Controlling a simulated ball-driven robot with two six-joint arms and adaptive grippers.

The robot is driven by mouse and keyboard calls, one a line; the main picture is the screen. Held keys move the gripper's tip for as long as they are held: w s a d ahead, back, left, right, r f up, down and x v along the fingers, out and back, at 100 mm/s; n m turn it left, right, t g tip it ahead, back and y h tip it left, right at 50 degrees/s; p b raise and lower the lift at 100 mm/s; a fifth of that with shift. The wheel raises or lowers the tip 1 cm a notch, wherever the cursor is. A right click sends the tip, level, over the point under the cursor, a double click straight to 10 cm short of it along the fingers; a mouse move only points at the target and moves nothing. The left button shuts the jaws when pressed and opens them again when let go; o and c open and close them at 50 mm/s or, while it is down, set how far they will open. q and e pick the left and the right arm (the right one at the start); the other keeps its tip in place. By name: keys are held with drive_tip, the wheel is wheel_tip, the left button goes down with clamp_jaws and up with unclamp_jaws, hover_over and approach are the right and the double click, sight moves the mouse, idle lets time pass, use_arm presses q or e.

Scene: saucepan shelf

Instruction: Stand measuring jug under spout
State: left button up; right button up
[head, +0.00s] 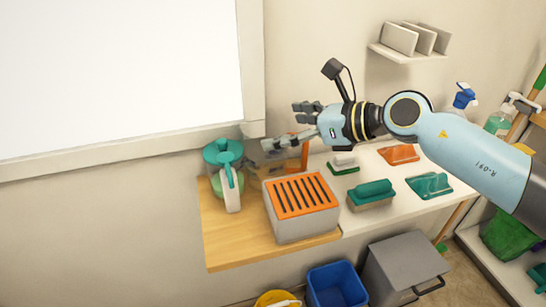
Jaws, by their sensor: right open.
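A jug-like vessel (231,194) with a pale handle, greenish body and teal top (222,152) stands upright at the left end of the wooden counter. I cannot tell for sure that it is the measuring jug. My right gripper (288,126) is open and empty, above and to the right of it, apart from it, with its fingers pointing left. An orange upright part (304,152) shows partly behind the gripper; I cannot tell whether it is the spout. A grey box with an orange slatted top (302,194) stands right of the vessel. My left gripper is out of view.
A teal-topped block (371,192), a green-and-white brush (343,165), an orange cloth (399,154) and a teal cloth (429,185) lie on the white counter. Spray bottles (463,98) stand at the right. A blue bin (337,285) and a grey bin (400,268) stand below.

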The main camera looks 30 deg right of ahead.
sight(271, 129)
drive_tip(key=x, duration=0.4)
drive_tip(key=shift+w, duration=0.15)
drive_tip(key=c, duration=1.4)
